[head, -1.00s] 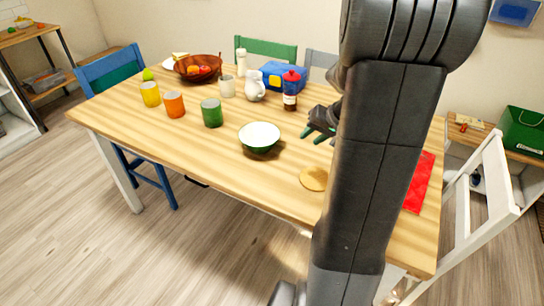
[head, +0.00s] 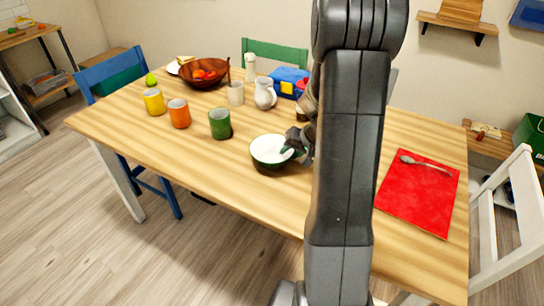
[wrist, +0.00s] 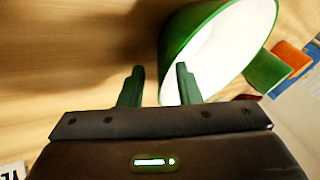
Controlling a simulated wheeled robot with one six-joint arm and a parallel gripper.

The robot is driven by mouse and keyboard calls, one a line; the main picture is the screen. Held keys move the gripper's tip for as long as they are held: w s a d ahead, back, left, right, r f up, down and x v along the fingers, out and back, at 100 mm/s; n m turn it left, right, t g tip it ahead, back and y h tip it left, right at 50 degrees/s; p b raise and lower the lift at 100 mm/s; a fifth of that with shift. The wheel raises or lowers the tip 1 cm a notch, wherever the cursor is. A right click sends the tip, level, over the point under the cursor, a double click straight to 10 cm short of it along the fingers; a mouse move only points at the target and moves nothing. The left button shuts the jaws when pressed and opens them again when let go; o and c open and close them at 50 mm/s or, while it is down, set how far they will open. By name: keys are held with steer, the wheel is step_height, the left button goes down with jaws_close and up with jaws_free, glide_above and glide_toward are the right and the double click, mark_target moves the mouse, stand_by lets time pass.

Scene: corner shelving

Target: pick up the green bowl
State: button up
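The green bowl (head: 268,152) with a white inside stands upright on the wooden table (head: 150,128), near its front edge. My gripper (head: 297,143) is at the bowl's right rim in the head view, partly hidden by my arm. In the wrist view the bowl (wrist: 222,45) fills the upper right. There my gripper (wrist: 160,85) has its two fingers apart, with the bowl's near rim between or just beyond them. I cannot tell whether either finger touches the bowl.
A green cup (head: 220,124), an orange cup (head: 179,114) and a yellow cup (head: 154,102) stand left of the bowl. A white pitcher (head: 265,95) and a brown fruit bowl (head: 203,72) are behind. A red mat (head: 418,198) with a spoon (head: 425,164) lies right.

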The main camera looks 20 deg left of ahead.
steer(key=shift+a+f, duration=0.1)
steer(key=shift+f, duration=0.1)
jaws_close()
